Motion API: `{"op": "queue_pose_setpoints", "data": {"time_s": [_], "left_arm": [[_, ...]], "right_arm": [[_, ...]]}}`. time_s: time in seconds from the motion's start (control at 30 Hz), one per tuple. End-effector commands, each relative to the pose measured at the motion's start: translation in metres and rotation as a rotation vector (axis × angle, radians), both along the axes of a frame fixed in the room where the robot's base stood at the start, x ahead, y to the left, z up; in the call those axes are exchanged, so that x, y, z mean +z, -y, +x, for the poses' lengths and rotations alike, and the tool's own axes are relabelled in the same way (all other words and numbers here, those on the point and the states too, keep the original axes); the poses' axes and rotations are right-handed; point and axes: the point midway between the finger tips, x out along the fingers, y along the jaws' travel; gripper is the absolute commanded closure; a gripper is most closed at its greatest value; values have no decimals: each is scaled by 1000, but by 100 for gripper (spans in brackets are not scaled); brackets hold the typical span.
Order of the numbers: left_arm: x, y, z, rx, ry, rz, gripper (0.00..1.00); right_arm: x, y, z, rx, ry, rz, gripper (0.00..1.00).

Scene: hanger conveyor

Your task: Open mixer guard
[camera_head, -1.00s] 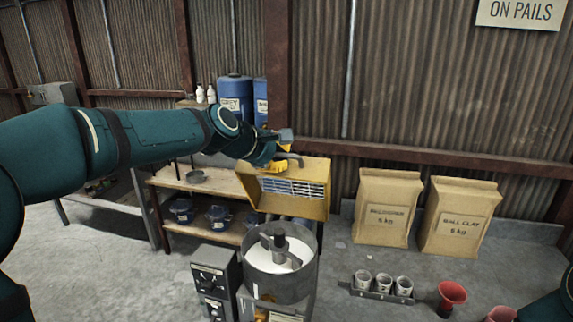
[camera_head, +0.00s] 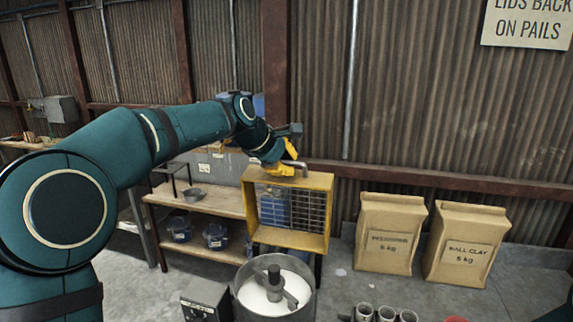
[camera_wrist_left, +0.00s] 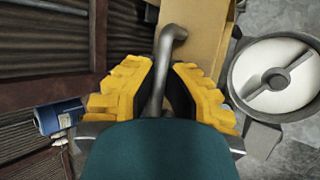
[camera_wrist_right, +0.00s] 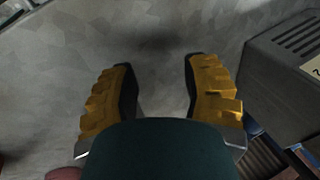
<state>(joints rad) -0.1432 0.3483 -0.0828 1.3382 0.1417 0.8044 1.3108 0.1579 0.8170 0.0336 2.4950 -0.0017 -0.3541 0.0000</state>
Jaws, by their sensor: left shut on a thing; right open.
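The mixer guard (camera_head: 318,240), a yellow frame with a wire grid, stands raised and nearly upright behind the mixer drum (camera_head: 242,303). The drum holds white material and a paddle, which also shows in the left wrist view (camera_wrist_left: 233,97). My left gripper (camera_head: 284,168) is at the guard's top edge. In the left wrist view its yellow fingers (camera_wrist_left: 168,85) are shut on the grey bent handle (camera_wrist_left: 172,36) of the guard. My right gripper (camera_wrist_right: 160,85) is open and empty above the floor in the right wrist view; its fingers are out of the head view.
Two paper bags (camera_head: 386,262) stand on the floor to the right, by the wall. A wooden shelf (camera_head: 165,194) with pots is behind left. A grey control box (camera_head: 205,298) stands left of the drum. Several cups (camera_head: 386,314) sit on the floor at front right.

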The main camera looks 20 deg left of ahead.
Motion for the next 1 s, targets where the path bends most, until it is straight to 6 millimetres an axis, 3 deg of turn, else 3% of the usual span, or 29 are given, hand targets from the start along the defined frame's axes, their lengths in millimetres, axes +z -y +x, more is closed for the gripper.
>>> {"op": "queue_pose_setpoints", "data": {"time_s": [0.2, 0.3, 0.33, 0.7, 1.0], "left_arm": [[2, 1, 0, -1, 5, -2, 100], [2, 1, 0, -1, 5, -2, 62], [2, 1, 0, -1, 5, -2, 59], [3, -2, -3, 1, 2, -1, 59], [40, -21, -33, 2, 8, -1, 59]], "right_arm": [[0, 0, 0, 0, 0, 0, 53], [0, 0, 0, 0, 0, 0, 53], [0, 0, 0, 0, 0, 0, 53], [0, 0, 0, 0, 0, 0, 53], [0, 0, 0, 0, 0, 0, 53]]}}
